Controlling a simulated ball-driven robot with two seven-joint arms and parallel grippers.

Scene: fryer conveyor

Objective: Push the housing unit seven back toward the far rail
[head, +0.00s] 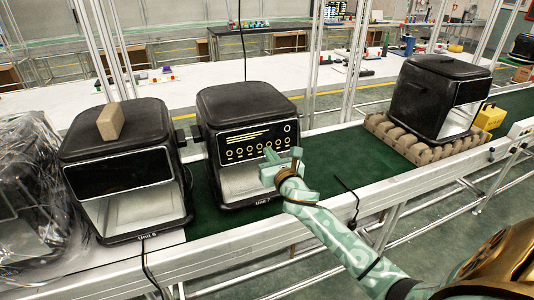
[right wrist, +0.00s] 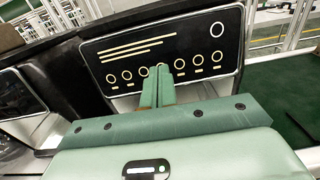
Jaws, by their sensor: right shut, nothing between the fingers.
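Housing unit seven (head: 240,105) is a black fryer housing with a lit control panel, standing upright on the green conveyor belt in the middle of the head view. My right gripper (head: 271,157) is shut and empty in front of the panel's lower right part. In the right wrist view, the closed fingers (right wrist: 162,72) overlap the row of round buttons on the control panel (right wrist: 150,55). I cannot tell whether the tips touch it. My left gripper is out of view.
Unit six (head: 120,135) stands close on the left with a wooden block (head: 110,121) on top. A plastic-wrapped housing (head: 32,190) is at far left. Another housing (head: 432,95) sits in a cardboard tray (head: 385,130) at right, beside a yellow block (head: 490,117).

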